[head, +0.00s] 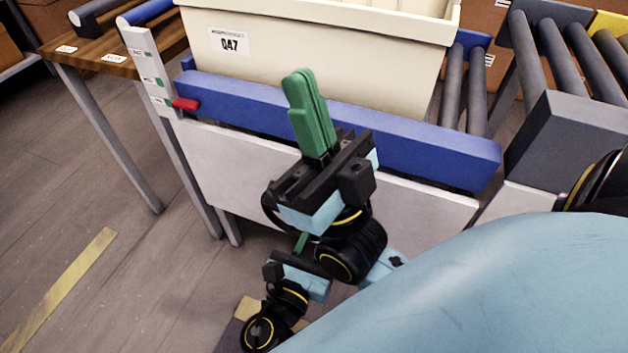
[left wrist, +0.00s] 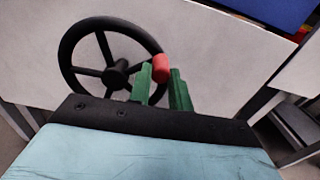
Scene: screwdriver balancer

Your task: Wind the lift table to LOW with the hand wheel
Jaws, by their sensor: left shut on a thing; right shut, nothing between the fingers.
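The lift table is a blue frame (head: 400,140) over a white panel, carrying a cream bin. A red pointer (head: 185,104) on it sits by the lowest mark of the white scale post (head: 145,65); the lettering is too small to read. The black hand wheel (left wrist: 75,65) shows in the left wrist view, with a red knob (left wrist: 160,67) on its rim at the right. My left gripper (left wrist: 161,75) is shut on the red knob. In the head view it is mostly hidden, with a green finger (head: 302,242) showing. My right gripper (head: 300,75) is shut and empty, before the blue frame.
The cream bin (head: 330,70) carries a label reading Q47. A wooden table (head: 100,55) stands at the left. Roller conveyors (head: 570,60) stand at the right. The floor (head: 90,190) at the left is clear, with a yellow line on it.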

